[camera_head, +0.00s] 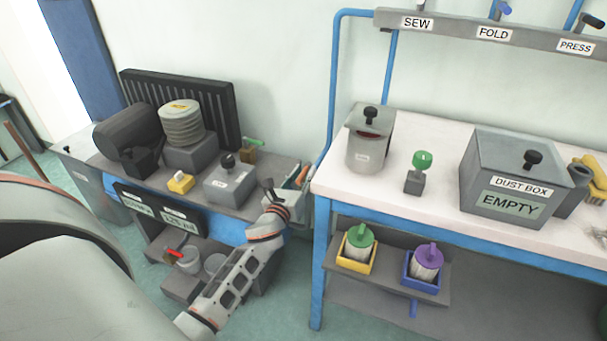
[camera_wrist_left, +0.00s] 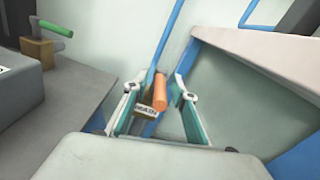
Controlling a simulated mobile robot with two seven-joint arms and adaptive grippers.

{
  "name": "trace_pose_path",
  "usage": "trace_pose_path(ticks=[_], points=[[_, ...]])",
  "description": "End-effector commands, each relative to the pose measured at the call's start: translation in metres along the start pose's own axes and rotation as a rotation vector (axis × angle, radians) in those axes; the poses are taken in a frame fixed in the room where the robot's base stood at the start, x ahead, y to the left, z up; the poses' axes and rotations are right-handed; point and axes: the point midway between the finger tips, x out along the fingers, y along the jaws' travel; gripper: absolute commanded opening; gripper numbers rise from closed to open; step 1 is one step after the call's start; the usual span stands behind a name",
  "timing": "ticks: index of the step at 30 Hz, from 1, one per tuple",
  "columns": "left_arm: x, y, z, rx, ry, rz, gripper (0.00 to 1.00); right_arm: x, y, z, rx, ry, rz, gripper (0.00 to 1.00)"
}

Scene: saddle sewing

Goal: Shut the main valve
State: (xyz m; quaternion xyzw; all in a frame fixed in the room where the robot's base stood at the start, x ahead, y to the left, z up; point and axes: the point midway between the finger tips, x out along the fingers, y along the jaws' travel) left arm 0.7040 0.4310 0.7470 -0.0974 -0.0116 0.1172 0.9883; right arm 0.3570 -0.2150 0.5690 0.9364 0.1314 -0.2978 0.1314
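A valve with an orange handle (camera_wrist_left: 160,90) on a brass-coloured body sits at the foot of a blue pipe in the left wrist view. My left gripper (camera_wrist_left: 156,92) is open. Its two fingers stand apart on either side of the handle and body; contact is not clear. In the head view my left gripper (camera_head: 299,178) reaches the gap between the two benches, and the valve is small and partly hidden there. My right gripper is not in view.
A second valve with a green handle (camera_wrist_left: 55,28) stands left, behind a grey box (camera_head: 230,185) with a black knob. The white-topped bench (camera_head: 440,135) with blue legs is close on the right. A blue pipe (camera_head: 333,80) runs down the wall.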

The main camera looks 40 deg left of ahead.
Motion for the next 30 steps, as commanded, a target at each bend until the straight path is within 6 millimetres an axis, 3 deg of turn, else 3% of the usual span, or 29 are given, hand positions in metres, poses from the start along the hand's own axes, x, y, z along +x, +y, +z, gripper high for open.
trace_pose_path(ticks=[1,3,14,22,28,30], points=[[0.0,0.0,0.0,0.0,0.0,0.0,0.1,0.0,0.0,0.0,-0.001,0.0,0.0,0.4],[0.0,0.0,0.0,0.0,0.0,0.0,0.0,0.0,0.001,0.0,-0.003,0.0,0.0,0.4],[0.0,-0.004,-0.007,-0.001,-0.01,0.067,0.0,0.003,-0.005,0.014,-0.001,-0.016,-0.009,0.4],[0.0,-0.006,-0.003,0.0,-0.025,0.13,0.0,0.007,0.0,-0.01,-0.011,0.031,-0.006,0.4],[0.0,-0.006,-0.002,-0.001,-0.025,0.129,0.0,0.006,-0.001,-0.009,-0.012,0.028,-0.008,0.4],[0.0,-0.006,-0.002,-0.001,-0.025,0.129,0.24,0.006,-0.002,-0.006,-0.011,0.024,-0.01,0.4]])
